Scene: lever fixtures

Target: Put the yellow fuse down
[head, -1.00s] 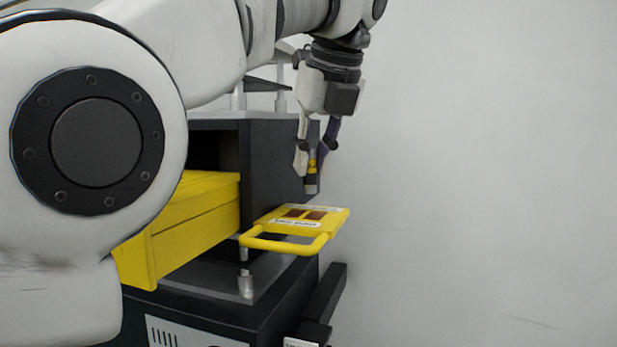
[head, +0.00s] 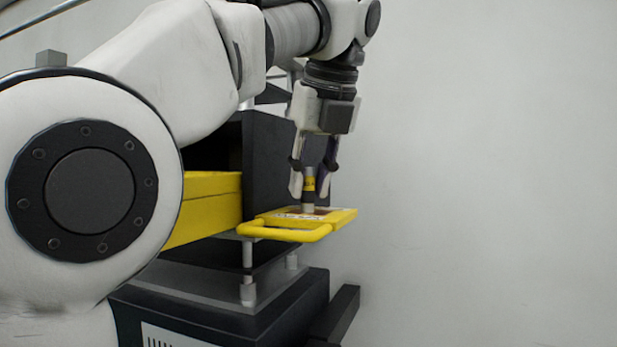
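The yellow fuse (head: 309,184), a small grey and black cylinder with a yellow band, stands upright in the head view. Its lower end meets the top of a yellow handled plate (head: 337,217), at the plate's inset area. My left gripper (head: 310,188) points down from above, with one finger on each side of the fuse. Its fingers look spread, with narrow gaps between them and the fuse. Exact contact at the fuse's base is hard to see. My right gripper is not in view.
A dark cabinet (head: 262,160) with a yellow drawer-like box (head: 205,215) stands behind and left of the plate. The plate's yellow loop handle (head: 285,234) sticks out toward the front. A dark base unit (head: 230,318) lies below. Free room is to the right, before a plain wall.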

